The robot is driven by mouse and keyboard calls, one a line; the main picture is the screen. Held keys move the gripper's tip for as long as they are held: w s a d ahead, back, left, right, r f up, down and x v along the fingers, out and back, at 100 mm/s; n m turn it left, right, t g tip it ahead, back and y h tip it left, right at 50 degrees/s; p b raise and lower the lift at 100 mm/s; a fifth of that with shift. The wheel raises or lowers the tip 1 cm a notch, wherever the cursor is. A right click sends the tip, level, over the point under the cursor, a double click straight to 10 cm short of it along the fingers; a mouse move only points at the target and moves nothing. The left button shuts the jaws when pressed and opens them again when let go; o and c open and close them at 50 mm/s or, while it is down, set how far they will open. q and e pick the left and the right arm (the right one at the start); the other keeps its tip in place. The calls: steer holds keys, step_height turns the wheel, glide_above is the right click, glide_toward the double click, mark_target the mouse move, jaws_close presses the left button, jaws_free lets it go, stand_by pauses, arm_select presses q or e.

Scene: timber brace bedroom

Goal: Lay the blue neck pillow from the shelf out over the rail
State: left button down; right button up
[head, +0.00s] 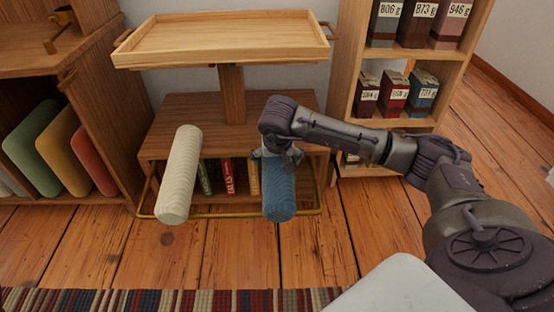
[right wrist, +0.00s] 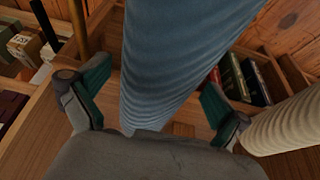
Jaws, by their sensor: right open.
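The blue neck pillow (head: 279,195), a ribbed roll, lies on the low wooden shelf (head: 180,116), its near end jutting past the front edge above the brass rail (head: 236,213). Whether it touches the rail I cannot tell. My right gripper (head: 277,157) is over the pillow's far part, hiding some of it. In the right wrist view the open fingers (right wrist: 155,84) stand on either side of the blue pillow (right wrist: 176,50); contact is unclear. My left gripper is not in view.
A cream ribbed roll (head: 180,175) lies left of the blue one, with a gap between. Books (head: 227,177) stand below the shelf. A wooden tray (head: 222,35) sits above on a post. A case with labelled boxes (head: 393,92) stands right. The front floor is clear.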

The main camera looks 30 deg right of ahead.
steer(key=v, duration=1.2)
steer(key=shift+w, duration=0.1)
stand_by(0.4)
